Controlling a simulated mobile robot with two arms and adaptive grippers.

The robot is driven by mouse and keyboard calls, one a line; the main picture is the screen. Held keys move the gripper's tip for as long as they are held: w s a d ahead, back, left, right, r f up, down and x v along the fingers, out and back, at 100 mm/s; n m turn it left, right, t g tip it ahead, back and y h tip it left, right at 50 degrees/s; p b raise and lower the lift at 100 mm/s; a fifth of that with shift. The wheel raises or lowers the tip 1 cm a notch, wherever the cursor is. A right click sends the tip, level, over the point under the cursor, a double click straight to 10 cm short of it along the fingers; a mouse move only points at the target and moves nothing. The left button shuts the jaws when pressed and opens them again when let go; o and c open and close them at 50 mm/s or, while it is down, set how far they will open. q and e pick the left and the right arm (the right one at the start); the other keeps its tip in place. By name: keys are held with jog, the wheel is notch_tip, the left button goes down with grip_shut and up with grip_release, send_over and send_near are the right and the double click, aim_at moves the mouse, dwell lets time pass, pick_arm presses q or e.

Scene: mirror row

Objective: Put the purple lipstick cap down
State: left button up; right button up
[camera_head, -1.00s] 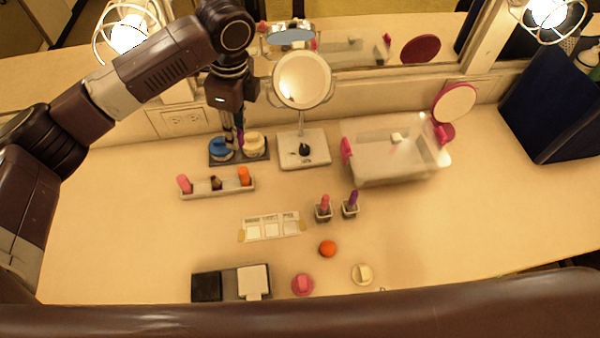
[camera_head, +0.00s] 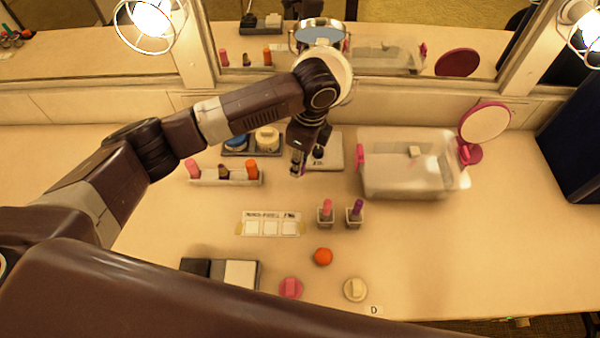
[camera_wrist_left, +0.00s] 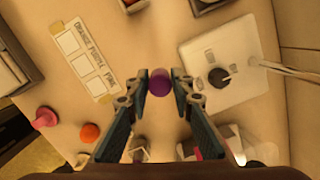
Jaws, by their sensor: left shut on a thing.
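My left gripper (camera_head: 297,168) is shut on the purple lipstick cap, which shows as a purple round top between the fingertips in the left wrist view (camera_wrist_left: 159,82). In the head view the gripper is in front of the mirror's white base, and the cap is hard to make out. I cannot tell its exact height above the table. A white card (camera_head: 270,226) with three pale squares lies to the near left of the gripper; its printed words are partly readable in the left wrist view (camera_wrist_left: 88,62). My right gripper is not in view.
A purple lipstick (camera_head: 356,210) and a pink lipstick (camera_head: 326,210) stand in small holders. A lipstick rack (camera_head: 226,178), a clear box (camera_head: 405,180) and the mirror base (camera_head: 330,158) stand around. An orange round thing (camera_head: 322,256) lies nearer. Bare table surrounds the card.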

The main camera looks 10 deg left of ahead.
aim_at(298, 183)
pick_arm(q)
jog(key=shift+f, duration=0.8)
notch_tip(298, 183, down, 4)
jog(key=shift+f, duration=0.15)
jog(key=o, duration=0.5)
jog(key=shift+c, duration=0.2)
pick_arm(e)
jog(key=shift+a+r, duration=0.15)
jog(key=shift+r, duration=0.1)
